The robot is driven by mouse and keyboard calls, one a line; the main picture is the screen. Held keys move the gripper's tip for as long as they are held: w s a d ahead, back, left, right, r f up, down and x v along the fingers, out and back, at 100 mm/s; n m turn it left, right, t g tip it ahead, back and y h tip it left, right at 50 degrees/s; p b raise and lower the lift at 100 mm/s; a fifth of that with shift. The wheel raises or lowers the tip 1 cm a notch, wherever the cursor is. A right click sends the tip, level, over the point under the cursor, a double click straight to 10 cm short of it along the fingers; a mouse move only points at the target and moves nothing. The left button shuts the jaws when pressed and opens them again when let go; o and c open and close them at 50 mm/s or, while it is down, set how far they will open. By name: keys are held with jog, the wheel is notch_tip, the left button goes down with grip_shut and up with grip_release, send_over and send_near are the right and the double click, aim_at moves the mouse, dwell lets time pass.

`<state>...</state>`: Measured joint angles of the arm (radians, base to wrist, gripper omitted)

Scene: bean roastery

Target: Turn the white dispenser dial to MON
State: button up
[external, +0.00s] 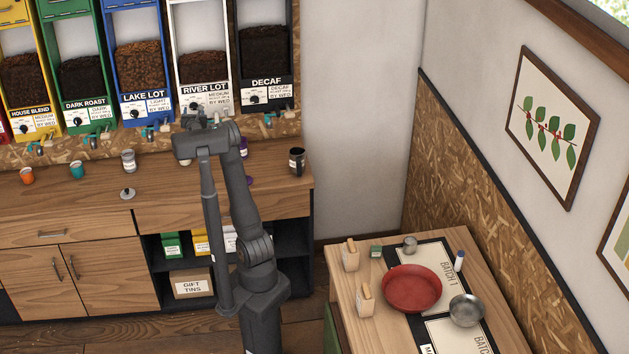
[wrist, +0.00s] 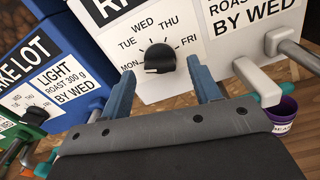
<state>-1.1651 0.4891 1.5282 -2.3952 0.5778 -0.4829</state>
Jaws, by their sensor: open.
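The white dispenser (external: 218,86), labelled River Lot, hangs on the wall between the blue and black ones. In the wrist view its white front (wrist: 222,52) carries a black dial (wrist: 159,57) with day marks from MON at left to FRI at right. A pale mark shows on the knob's lower left side, near MON; its exact aim is hard to tell. My gripper (wrist: 161,72) is open, with one blue-grey finger on each side of the dial and visible gaps to it.
The blue Lake Lot dispenser (wrist: 62,80) is close on the left. A white spout handle (wrist: 258,82) juts out at right, above a purple cup (wrist: 284,115). The wooden counter (external: 100,205) below holds several small cups.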

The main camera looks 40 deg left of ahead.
jog(key=shift+x, duration=0.85)
jog(key=shift+c, duration=0.3)
jog(key=c, duration=0.9)
jog(key=shift+n, duration=0.8)
jog(key=o, duration=1)
jog(key=shift+c, duration=0.2)
jog(key=v, duration=1.7)
jog(key=shift+d, duration=0.2)
